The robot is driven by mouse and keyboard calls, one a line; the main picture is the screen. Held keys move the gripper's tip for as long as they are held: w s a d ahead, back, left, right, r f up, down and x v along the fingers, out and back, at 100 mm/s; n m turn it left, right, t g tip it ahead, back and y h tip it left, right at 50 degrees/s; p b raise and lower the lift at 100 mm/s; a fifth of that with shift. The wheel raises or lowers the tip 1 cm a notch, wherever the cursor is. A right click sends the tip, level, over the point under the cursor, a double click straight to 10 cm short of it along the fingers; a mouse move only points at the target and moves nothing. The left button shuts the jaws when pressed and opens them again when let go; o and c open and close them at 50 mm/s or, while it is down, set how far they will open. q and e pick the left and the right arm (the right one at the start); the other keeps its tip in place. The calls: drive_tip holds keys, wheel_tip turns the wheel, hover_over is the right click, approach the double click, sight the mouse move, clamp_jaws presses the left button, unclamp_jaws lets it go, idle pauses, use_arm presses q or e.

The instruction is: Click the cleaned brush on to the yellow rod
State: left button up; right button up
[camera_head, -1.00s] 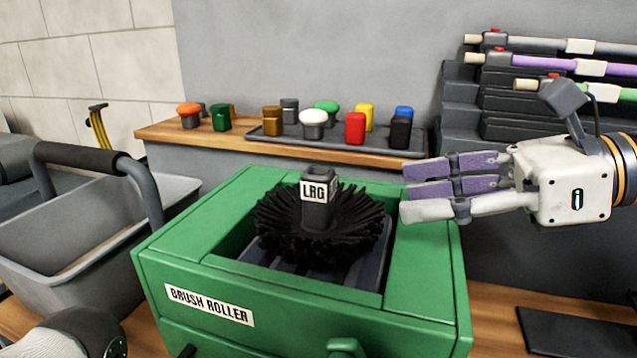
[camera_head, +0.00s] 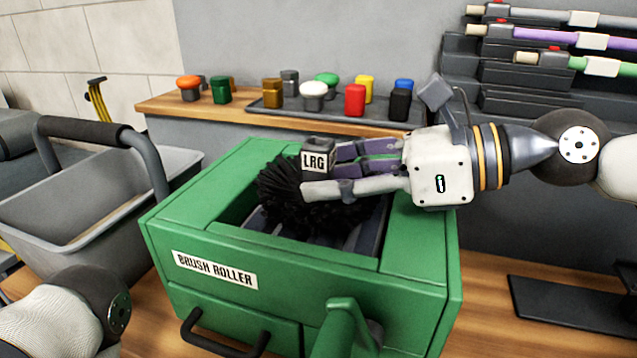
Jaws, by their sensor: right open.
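The black bristled brush (camera_head: 283,190) sits in the green box labelled "BRUSH ROLLER" (camera_head: 330,285). Its dark square hub (camera_head: 318,145), labelled "LRG", stands up from the middle. My right gripper (camera_head: 325,172) reaches in from the right with open fingers. The purple fingers are at the far right side of the hub and the white finger is at its near lower side. I cannot tell whether they touch it. The fingers hide part of the brush. My left gripper is out of view; only part of my left arm shows at bottom left. I see no clear yellow rod.
A rack (camera_head: 530,100) at right holds grey, purple and green rods. Several coloured knobs stand on a dark tray (camera_head: 262,113) and wooden shelf behind the box. A grey bucket (camera_head: 60,250) stands at left. A yellow and black handle (camera_head: 97,115) shows at the far left.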

clamp_jaws()
drive_tip(key=shift+r, duration=0.15)
drive_tip(key=shift+r+p, duration=1)
drive_tip(key=shift+r, duration=2)
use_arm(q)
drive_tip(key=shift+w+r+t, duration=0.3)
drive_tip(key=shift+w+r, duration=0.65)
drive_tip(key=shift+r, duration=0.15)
use_arm(e)
drive_tip(key=shift+f, duration=0.1)
